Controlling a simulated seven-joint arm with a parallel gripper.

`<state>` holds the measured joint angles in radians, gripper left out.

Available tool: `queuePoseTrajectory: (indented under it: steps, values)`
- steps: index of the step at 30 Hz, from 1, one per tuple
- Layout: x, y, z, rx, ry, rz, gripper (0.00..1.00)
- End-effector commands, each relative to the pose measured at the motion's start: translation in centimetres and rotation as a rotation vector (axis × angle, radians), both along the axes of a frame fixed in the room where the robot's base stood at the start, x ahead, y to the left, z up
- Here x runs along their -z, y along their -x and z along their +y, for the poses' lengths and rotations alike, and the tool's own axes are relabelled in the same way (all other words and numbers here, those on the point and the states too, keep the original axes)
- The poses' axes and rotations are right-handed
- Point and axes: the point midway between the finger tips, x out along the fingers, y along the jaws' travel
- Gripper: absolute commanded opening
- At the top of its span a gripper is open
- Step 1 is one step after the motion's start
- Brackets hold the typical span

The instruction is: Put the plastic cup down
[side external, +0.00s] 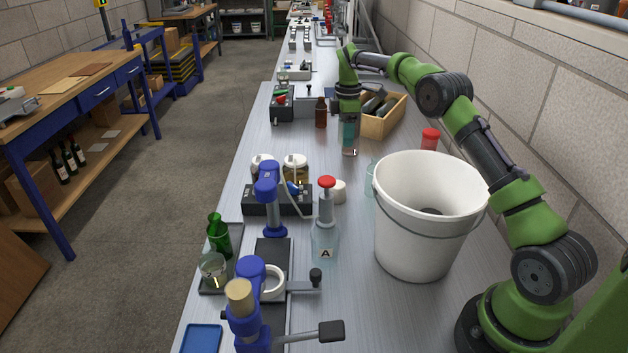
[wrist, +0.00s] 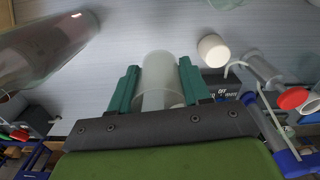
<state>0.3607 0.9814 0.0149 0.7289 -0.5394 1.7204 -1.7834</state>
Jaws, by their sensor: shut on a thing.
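The plastic cup is clear and shows below my gripper in the side view (side external: 350,149). In the wrist view the cup (wrist: 158,72) stands out pale and translucent between two teal fingers. My gripper (side external: 349,132) is shut on the cup, with one finger on each side of it; the gripper also shows in the wrist view (wrist: 157,82). The cup is over the grey bench top (side external: 330,163). I cannot tell whether its base touches the bench.
A brown bottle (side external: 321,112) and a wooden crate of bottles (side external: 382,124) are close by. A white bucket (side external: 418,240) stands nearer the camera, with a red-topped bottle (side external: 430,139) behind it. A small white tub (side external: 340,191) and two jars (side external: 295,166) sit to the near left.

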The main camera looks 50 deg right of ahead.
Motion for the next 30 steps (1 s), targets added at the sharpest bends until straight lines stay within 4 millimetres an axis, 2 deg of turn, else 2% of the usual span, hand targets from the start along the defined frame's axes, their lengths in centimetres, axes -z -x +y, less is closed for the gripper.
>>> queuePoseTrajectory:
  steps: [1, 3, 7, 15, 20, 26, 30]
  values:
    - [0.3, 0.7, -1.6, 0.037, -0.002, 0.001, 0.17]
    - [0.7, 1.5, -3.2, 0.075, -0.001, 0.0, 0.17]
    - [1.4, 2.3, -4.8, 0.113, -0.001, 0.0, 0.17]
    - [5.5, 2.5, -5.2, 0.123, -0.003, 0.002, 0.17]
    - [7.0, 2.5, -5.1, 0.122, -0.002, 0.002, 0.17]
    - [10.3, 2.5, -5.1, 0.122, -0.003, 0.003, 0.17]
    - [11.3, 2.4, -5.1, 0.122, -0.001, -0.001, 0.17]
